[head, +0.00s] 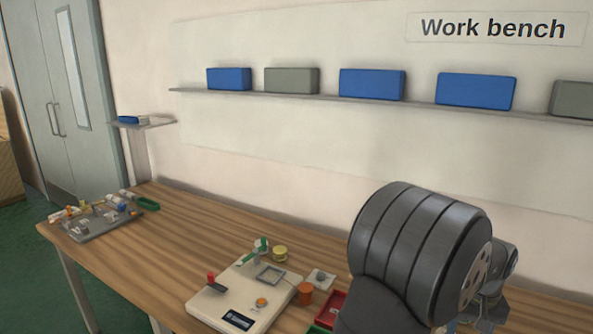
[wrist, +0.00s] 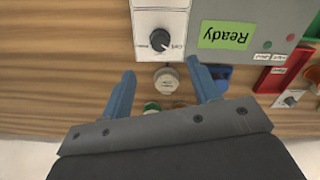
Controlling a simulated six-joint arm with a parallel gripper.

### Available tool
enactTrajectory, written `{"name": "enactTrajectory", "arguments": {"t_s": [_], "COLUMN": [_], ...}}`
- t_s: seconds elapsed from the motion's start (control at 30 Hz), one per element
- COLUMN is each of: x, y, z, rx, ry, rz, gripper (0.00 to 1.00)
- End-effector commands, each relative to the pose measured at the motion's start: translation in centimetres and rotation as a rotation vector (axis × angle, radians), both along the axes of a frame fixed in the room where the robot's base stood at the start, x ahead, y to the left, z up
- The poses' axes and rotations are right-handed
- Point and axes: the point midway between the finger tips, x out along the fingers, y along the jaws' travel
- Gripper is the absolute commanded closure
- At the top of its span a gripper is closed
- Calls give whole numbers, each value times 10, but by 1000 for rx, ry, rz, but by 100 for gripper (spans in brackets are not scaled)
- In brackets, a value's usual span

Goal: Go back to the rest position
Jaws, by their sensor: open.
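My gripper (wrist: 161,70) shows in the wrist view with its two blue-grey fingers spread apart and nothing gripped. A pale round metallic piece (wrist: 168,79) shows between the fingertips, and the gap between it and the fingers is visible. In the head view my dark arm fills the lower right, and the fingers cannot be made out there. A grey box with a green "Ready" display (wrist: 227,35) lies beyond the fingertips in the wrist view, upside down. A white panel with a black knob (wrist: 159,41) stands to its left.
The wooden bench (head: 180,215) carries a white device (head: 225,306), an orange cylinder (head: 305,293) and a yellow one (head: 280,253). A grey tray of small parts (head: 95,226) is at the far left. A wall shelf (head: 330,97) holds boxes. Bare wood lies between tray and device.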

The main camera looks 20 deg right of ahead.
Motion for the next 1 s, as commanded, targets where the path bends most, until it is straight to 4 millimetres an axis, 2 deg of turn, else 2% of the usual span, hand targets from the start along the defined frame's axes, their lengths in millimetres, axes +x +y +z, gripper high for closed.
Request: {"name": "enactTrajectory", "arguments": {"t_s": [0.1, 0.43, 1.0], "x": [0, 0, 0], "y": [1, 1, 0], "z": [-26, -92, -89], "rx": [5, 3, 0], "ry": [2, 2, 0], "rz": [0, 0, -453], "gripper": [44, 44, 44]}}
